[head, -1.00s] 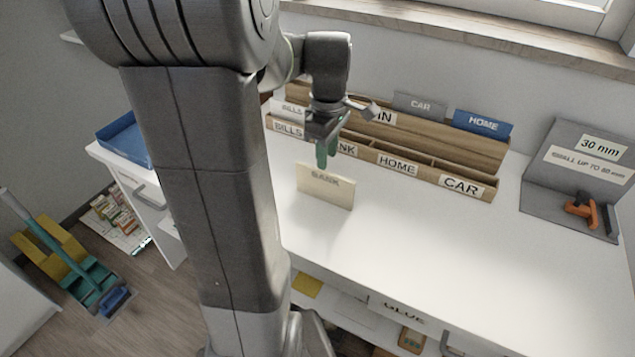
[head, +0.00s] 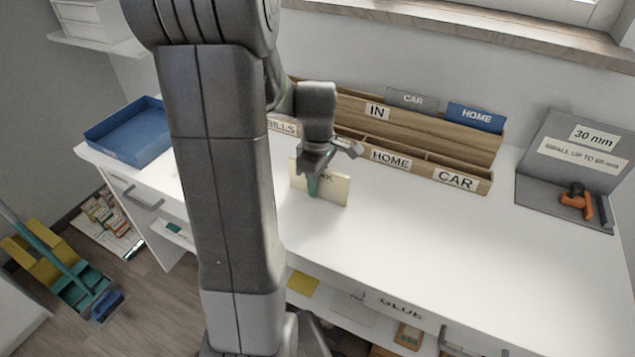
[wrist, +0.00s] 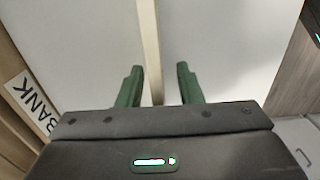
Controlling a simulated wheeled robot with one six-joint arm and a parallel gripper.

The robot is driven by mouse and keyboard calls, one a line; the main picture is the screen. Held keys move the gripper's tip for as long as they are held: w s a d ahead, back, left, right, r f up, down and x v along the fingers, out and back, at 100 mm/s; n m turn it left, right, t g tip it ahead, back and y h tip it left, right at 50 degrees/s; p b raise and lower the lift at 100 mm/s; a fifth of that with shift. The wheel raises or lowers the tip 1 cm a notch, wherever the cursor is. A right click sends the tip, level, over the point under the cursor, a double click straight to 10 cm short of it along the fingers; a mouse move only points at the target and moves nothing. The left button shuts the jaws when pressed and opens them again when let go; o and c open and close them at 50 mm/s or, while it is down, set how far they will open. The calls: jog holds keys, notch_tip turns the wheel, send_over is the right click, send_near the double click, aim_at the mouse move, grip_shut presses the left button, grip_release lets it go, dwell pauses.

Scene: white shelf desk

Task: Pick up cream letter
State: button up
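The cream letter (head: 336,191), marked with a partly covered word, stands upright on the white desk in front of the wooden sorter. In the wrist view the letter (wrist: 149,40) shows edge-on as a narrow cream strip running between the two green fingers. My gripper (head: 313,186) is low at the letter and covers part of it in the head view. In the wrist view my gripper (wrist: 158,88) is open, with a finger on each side of the letter and a visible gap on both sides.
The wooden sorter (head: 425,167) behind holds a grey CAR letter (head: 412,100) and a blue HOME letter (head: 476,117). A blue tray (head: 130,134) is at the left. A grey 30 mm stand (head: 545,180) with an orange item is at the right. The desk front (head: 420,235) is clear.

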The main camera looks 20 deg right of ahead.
jog(key=shift+c, duration=0.4)
grip_shut()
jog(key=shift+r, duration=0.1)
